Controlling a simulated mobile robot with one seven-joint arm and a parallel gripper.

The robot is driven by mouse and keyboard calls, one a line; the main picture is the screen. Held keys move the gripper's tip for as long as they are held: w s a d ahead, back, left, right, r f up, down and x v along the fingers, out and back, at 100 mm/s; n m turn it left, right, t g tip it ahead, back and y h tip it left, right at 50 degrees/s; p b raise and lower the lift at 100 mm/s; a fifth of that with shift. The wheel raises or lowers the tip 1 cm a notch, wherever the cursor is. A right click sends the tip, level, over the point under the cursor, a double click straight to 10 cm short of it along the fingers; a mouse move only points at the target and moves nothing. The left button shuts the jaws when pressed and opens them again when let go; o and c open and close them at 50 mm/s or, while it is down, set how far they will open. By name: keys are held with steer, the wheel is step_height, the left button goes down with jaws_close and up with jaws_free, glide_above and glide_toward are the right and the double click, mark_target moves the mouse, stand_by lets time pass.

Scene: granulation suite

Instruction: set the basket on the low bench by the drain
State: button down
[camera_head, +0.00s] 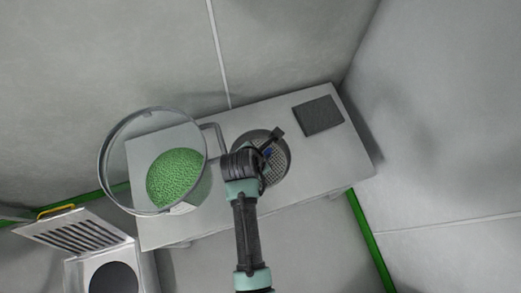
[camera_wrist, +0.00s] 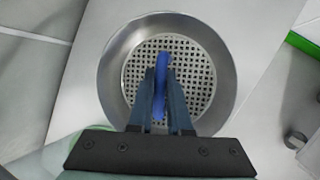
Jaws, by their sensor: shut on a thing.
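The basket (camera_head: 281,172) is a round metal bowl with a perforated floor; it also shows in the wrist view (camera_wrist: 216,50). A blue handle (camera_wrist: 162,70) stands up across its middle. My gripper (camera_head: 268,151) is shut on this handle, its two fingers on either side in the wrist view (camera_wrist: 161,90). The basket is over the middle of the pale grey low bench (camera_head: 232,196) and looks level. I cannot tell whether its underside touches the top. My wrist hides part of the basket in the head view.
A dark square pad (camera_head: 318,115) lies at the right end. A slatted grate (camera_head: 78,233) is at lower left. Walls close in behind and right.

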step_height(320, 180, down, 3)
steer(key=shift+f+b, duration=0.1)
steer(key=shift+b, duration=0.45)
steer(key=c, duration=0.8)
jaws_free()
steer(key=shift+c, duration=0.2)
